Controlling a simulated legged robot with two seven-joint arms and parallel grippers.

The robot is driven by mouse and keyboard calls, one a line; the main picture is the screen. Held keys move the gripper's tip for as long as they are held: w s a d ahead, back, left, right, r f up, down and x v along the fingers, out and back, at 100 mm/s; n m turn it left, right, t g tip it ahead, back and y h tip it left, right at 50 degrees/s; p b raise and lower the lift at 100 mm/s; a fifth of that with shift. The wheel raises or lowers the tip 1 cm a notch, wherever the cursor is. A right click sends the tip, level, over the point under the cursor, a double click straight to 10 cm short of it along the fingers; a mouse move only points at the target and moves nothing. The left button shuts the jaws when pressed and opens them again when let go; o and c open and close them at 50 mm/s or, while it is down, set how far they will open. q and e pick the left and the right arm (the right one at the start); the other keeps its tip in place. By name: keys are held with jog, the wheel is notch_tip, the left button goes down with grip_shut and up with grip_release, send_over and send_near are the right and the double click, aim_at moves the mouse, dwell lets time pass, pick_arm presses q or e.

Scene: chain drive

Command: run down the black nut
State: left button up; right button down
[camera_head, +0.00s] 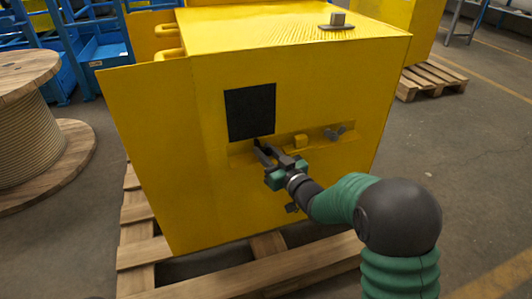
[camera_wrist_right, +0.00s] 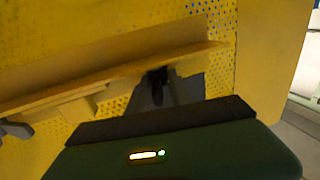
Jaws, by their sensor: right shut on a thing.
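The black nut shows in the head view as a small dark piece (camera_head: 257,143) at the tips of my right gripper (camera_head: 266,153), just under the black square on the yellow housing. In the right wrist view, a small black piece, likely the nut (camera_wrist_right: 157,73), sits between the fingertips of my right gripper (camera_wrist_right: 158,88), below a yellow ledge. The fingers are shut on it. They hide most of it, so I cannot tell how it sits on its thread. My left gripper is not in view.
The yellow housing (camera_head: 215,190) stands on a wooden pallet (camera_head: 145,252). A black square (camera_head: 250,110) is above. A cable spool (camera_head: 30,125) stands at left.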

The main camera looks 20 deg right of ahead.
jog(key=m+h, duration=0.1)
jog(key=h, duration=0.1)
jog(key=m+h, duration=0.1)
jog(key=h, duration=0.1)
jog(key=shift+a+m+t, duration=0.3)
jog(key=shift+a, duration=0.1)
jog(key=h, duration=0.1)
jog(key=m+h, duration=0.1)
jog(key=shift+a+r+m+h, duration=0.1)
jog(key=shift+a+m+h, duration=0.05)
jog(key=shift+m+h, duration=0.15)
jog(key=m+g+h+p, duration=0.1)
jog(key=m+h+p, duration=0.1)
jog(key=h, duration=0.1)
jog(key=m+h+p, duration=0.2)
jog(key=h+p, duration=0.1)
jog(key=shift+a+r+g, duration=0.15)
jog(key=shift+a+g, duration=0.05)
jog(key=shift+g, duration=0.2)
jog(key=shift+w+m+g+h+p, duration=0.15)
jog(key=shift+m+g+h+p, duration=0.75)
jog(key=shift+m+h+p, duration=0.55)
jog(key=shift+n, duration=0.25)
jog(key=c, duration=1.4)
grip_release()
jog(key=shift+c, duration=0.2)
jog(key=shift+o, duration=0.2)
jog(key=shift+f, duration=0.2)
